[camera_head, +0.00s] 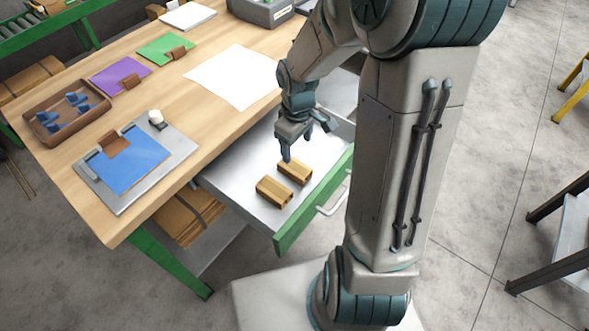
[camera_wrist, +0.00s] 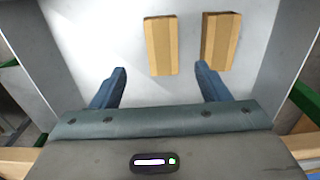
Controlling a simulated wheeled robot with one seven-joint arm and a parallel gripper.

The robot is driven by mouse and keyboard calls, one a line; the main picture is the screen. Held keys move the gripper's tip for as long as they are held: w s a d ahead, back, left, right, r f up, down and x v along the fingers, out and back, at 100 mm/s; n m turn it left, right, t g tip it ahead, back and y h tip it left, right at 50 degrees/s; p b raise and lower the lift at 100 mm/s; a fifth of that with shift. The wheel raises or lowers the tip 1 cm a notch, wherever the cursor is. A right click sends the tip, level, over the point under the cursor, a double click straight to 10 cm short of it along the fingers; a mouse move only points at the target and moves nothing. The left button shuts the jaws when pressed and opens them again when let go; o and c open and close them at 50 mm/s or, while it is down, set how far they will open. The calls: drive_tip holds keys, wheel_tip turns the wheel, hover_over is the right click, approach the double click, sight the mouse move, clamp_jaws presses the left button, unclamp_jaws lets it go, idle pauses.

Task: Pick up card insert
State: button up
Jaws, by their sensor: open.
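Two tan card-coloured blocks, which look like the card inserts, lie side by side in the open drawer (camera_head: 238,186). In the head view one insert (camera_head: 274,191) is nearer the front and the other insert (camera_head: 295,171) is just behind it. My gripper (camera_head: 300,145) is open and empty, pointing down above the drawer near the rear insert. In the wrist view my gripper (camera_wrist: 162,68) shows two blue fingers spread apart. The left insert (camera_wrist: 160,45) lies in line with the gap between them; the right insert (camera_wrist: 220,40) lies beyond the right fingertip. No contact shows.
The wooden bench (camera_head: 130,205) holds a grey board with a blue sheet (camera_head: 135,165), a brown tray (camera_head: 67,112) of blue parts, purple (camera_head: 118,76) and green (camera_head: 165,48) sheets with brown pieces, and a white sheet (camera_head: 235,76). The drawer's green front (camera_head: 310,205) and side walls surround the inserts.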

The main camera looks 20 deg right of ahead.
hover_over(295, 166)
drive_tip(key=f, duration=0.4)
drive_tip(key=shift+s+d+f+b, duration=0.1)
drive_tip(key=shift+d+f+b, duration=0.1)
drive_tip(key=shift+f+b, duration=0.2)
drive_tip(key=f, duration=0.1)
drive_tip(key=f+b, duration=0.1)
drive_tip(key=f, duration=0.3)
drive_tip(key=shift+a, duration=0.25)
drive_tip(key=c, duration=1.1)
